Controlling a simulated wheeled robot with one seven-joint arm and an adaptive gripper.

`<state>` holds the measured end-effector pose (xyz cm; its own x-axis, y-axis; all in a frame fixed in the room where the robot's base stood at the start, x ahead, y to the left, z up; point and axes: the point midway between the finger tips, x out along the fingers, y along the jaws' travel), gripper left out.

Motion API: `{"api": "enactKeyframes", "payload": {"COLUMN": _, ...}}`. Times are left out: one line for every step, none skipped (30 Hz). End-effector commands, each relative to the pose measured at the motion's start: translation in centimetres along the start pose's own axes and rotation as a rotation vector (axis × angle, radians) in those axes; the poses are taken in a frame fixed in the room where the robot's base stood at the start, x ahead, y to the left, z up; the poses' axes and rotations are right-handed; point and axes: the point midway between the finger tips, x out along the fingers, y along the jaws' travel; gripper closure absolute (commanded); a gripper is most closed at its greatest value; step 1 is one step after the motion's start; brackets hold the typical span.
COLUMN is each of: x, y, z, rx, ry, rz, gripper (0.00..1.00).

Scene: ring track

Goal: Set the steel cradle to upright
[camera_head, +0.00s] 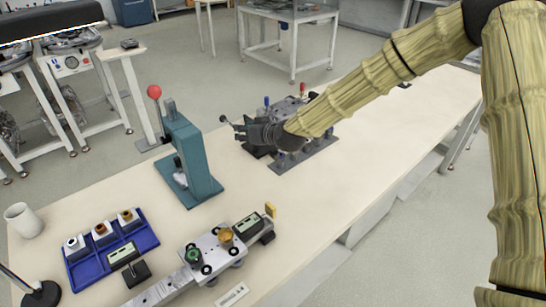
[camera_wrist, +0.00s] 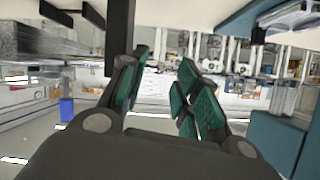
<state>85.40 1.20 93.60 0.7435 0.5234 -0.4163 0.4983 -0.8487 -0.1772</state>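A grey steel fixture (camera_head: 318,148), which I take to be the steel cradle, stands on a dark base plate at the back middle of the table. It carries upright handles with red and blue tops. My gripper (camera_head: 242,128) is in front of its left side and hides much of it. I cannot tell whether they touch. In the wrist view my gripper (camera_wrist: 163,65) is open, with a gap between its teal finger pads and nothing held there. A dark bar (camera_wrist: 120,28) stands upright by the left finger. The cradle's tilt is hard to judge.
A teal press (camera_head: 187,150) with a red knob stands close left of my gripper. A blue tray (camera_head: 88,280) with small parts, a white mug (camera_head: 24,220) and a steel plate fixture (camera_head: 205,243) are at the front. The table's right part is clear.

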Motion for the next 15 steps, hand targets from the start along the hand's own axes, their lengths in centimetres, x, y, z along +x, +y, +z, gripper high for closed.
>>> {"api": "enactKeyframes", "payload": {"x": 0.36, "y": -0.07, "z": 0.55, "rx": 0.002, "ry": 0.022, "rz": -0.007, "gripper": 0.68}}
{"api": "enactKeyframes", "payload": {"x": 0.45, "y": -0.14, "z": 0.65, "rx": 0.002, "ry": 0.033, "rz": -0.011, "gripper": 0.68}}
{"api": "enactKeyframes", "payload": {"x": 0.56, "y": -0.25, "z": 0.75, "rx": 0.001, "ry": 0.051, "rz": -0.016, "gripper": 0.68}}
{"api": "enactKeyframes", "payload": {"x": 0.63, "y": -0.36, "z": 0.78, "rx": 0.001, "ry": 0.064, "rz": -0.020, "gripper": 0.68}}
{"api": "enactKeyframes", "payload": {"x": 0.68, "y": -0.42, "z": 0.79, "rx": 0.001, "ry": 0.077, "rz": -0.024, "gripper": 0.68}}
{"api": "enactKeyframes", "payload": {"x": 0.74, "y": -0.44, "z": 0.86, "rx": 0.001, "ry": 0.094, "rz": -0.027, "gripper": 0.68}}
{"api": "enactKeyframes", "payload": {"x": 0.79, "y": -0.51, "z": 0.92, "rx": -0.001, "ry": 0.107, "rz": -0.031, "gripper": 0.68}}
{"api": "enactKeyframes", "payload": {"x": 0.84, "y": -0.59, "z": 0.98, "rx": -0.001, "ry": 0.119, "rz": -0.035, "gripper": 0.68}}
{"api": "enactKeyframes", "payload": {"x": 0.89, "y": -0.60, "z": 1.07, "rx": -0.001, "ry": 0.137, "rz": -0.039, "gripper": 0.68}}
{"api": "enactKeyframes", "payload": {"x": 0.91, "y": -0.59, "z": 1.15, "rx": -0.001, "ry": 0.149, "rz": -0.042, "gripper": 0.68}}
{"api": "enactKeyframes", "payload": {"x": 0.94, "y": -0.62, "z": 1.18, "rx": -0.002, "ry": 0.162, "rz": -0.045, "gripper": 0.68}}
{"api": "enactKeyframes", "payload": {"x": 0.98, "y": -0.67, "z": 1.21, "rx": -0.001, "ry": 0.180, "rz": -0.049, "gripper": 0.68}}
{"api": "enactKeyframes", "payload": {"x": 1.01, "y": -0.67, "z": 1.28, "rx": -0.001, "ry": 0.192, "rz": -0.052, "gripper": 0.68}}
{"api": "enactKeyframes", "payload": {"x": 1.03, "y": -0.64, "z": 1.36, "rx": -0.001, "ry": 0.204, "rz": -0.054, "gripper": 0.68}}
{"api": "enactKeyframes", "payload": {"x": 1.06, "y": -0.60, "z": 1.43, "rx": 0.000, "ry": 0.222, "rz": -0.057, "gripper": 0.68}}
